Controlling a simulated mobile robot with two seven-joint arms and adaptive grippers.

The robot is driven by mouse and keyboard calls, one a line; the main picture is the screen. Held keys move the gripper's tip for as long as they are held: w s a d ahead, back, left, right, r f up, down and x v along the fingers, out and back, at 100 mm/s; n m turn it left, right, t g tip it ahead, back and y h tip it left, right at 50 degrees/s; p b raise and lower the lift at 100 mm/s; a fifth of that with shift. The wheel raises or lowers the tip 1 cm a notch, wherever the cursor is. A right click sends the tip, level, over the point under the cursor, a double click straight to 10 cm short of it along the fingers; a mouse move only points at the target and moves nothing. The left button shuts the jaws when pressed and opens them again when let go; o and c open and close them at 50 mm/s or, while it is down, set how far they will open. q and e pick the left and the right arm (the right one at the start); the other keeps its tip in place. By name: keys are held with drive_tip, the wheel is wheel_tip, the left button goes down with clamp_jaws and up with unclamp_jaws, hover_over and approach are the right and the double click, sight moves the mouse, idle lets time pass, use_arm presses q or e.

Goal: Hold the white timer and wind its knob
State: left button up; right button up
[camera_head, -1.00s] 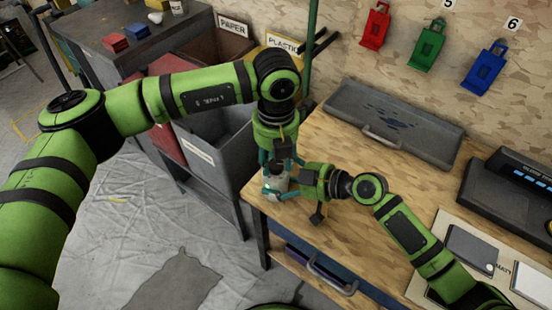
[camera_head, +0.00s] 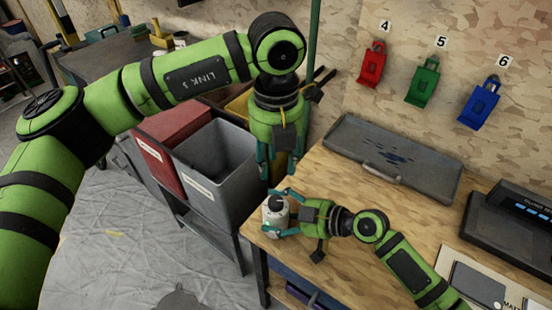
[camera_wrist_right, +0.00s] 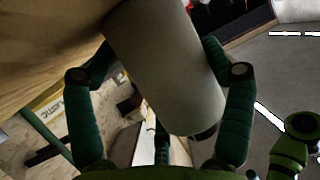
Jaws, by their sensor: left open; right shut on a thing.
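The white timer (camera_head: 276,217) stands at the left corner of the wooden workbench, with a dark knob (camera_head: 277,202) on top. My right gripper (camera_head: 280,214) is shut on the timer's sides from the right. In the right wrist view the timer's pale round body (camera_wrist_right: 168,65) fills the middle between the two green fingers of the right gripper (camera_wrist_right: 160,95). My left gripper (camera_head: 278,170) hangs above the timer, pointing down, open and empty, apart from the knob.
A dark device (camera_head: 505,230) stands at the right. Red and grey bins (camera_head: 215,165) stand left of the bench. Red, green and blue holders hang on the wall.

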drive_tip(key=o, duration=1.1)
drive_tip(key=shift+o, duration=0.2)
drive_tip(key=shift+d, duration=0.1)
